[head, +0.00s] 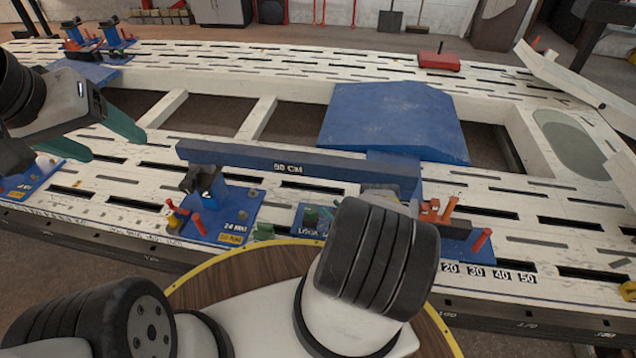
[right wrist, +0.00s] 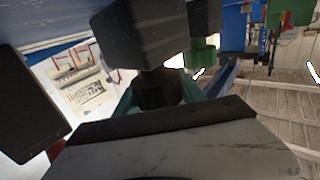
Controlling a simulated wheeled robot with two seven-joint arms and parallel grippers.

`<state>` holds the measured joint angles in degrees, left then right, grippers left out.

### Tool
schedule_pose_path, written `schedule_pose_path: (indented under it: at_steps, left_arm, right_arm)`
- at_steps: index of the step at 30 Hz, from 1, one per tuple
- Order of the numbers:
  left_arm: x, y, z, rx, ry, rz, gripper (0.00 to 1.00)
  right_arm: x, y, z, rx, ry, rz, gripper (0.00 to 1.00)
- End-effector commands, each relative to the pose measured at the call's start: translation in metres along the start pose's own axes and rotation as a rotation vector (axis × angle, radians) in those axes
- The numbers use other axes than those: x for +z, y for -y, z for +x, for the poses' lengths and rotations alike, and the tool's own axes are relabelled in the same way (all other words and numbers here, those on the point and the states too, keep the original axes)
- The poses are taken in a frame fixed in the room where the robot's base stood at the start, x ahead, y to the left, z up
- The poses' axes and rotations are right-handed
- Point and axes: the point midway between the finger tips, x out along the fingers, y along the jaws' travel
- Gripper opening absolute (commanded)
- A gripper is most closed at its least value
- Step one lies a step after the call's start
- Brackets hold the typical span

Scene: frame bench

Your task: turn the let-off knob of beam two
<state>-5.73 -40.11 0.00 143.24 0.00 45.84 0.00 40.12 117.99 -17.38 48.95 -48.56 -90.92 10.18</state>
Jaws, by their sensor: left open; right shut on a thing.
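A long blue beam (head: 270,158) marked "90 CM" lies across the near side of the white slotted frame. Blue mounts with red pegs stand under both ends, the left mount (head: 228,215) and the right mount (head: 465,240). My left gripper (head: 105,142) is open and empty, left of the beam. My right gripper's fingers are hidden behind my arm in the head view. In the right wrist view my right gripper (right wrist: 165,95) is shut on a dark stem-like part (right wrist: 159,86), seemingly the knob, below a dark block (right wrist: 140,35).
A large blue plate (head: 395,120) lies on the frame behind the beam. A red box (head: 439,61) sits at the back. A round wooden table (head: 240,275) is in front of the frame. A green block (right wrist: 203,52) is close beside my right gripper.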

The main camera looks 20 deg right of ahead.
Motion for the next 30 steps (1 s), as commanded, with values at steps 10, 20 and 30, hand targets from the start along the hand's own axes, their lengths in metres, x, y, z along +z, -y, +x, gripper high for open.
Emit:
schedule_pose_path:
  at_steps: [10,20,30]
  left_arm:
    - [0.0,0.0,0.0,0.0,0.0,0.0,0.69]
    - [0.0,0.0,0.0,0.0,0.0,0.0,0.69]
    - [0.0,0.0,0.0,0.0,0.0,0.0,0.69]
  right_arm:
    - [0.0,0.0,0.0,-0.007,-0.001,0.001,0.06]
    - [0.0,0.0,0.0,-0.007,-0.001,0.001,0.69]
    - [0.001,-0.001,-0.015,-0.006,0.001,0.002,0.69]
